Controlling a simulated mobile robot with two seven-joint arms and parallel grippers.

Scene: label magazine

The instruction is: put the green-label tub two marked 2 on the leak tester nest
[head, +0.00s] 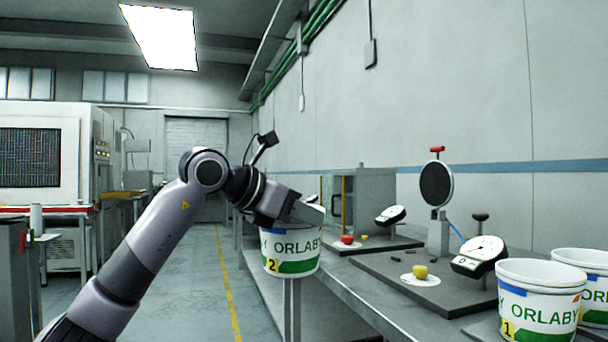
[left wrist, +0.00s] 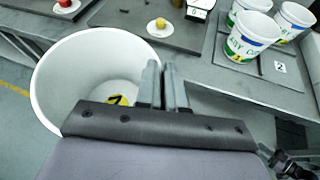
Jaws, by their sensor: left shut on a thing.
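My left gripper (head: 308,212) is shut on the rim of a white tub (head: 291,252) with a green label reading ORLABY and a yellow mark 2. It holds the tub upright in the air, left of the bench. In the left wrist view, the fingers (left wrist: 164,85) grip the right wall of the open, empty-looking tub (left wrist: 62,72). On the bench, a dark plate bears a white disc with a yellow knob (head: 420,271) beside a dial gauge (head: 479,256). A second plate farther back has a red knob (head: 347,240). I cannot tell which is the leak tester nest.
A tub marked 1 (head: 538,302) and another tub (head: 583,265) stand at the right end of the bench. A card marked 2 (left wrist: 280,68) lies by the tubs.

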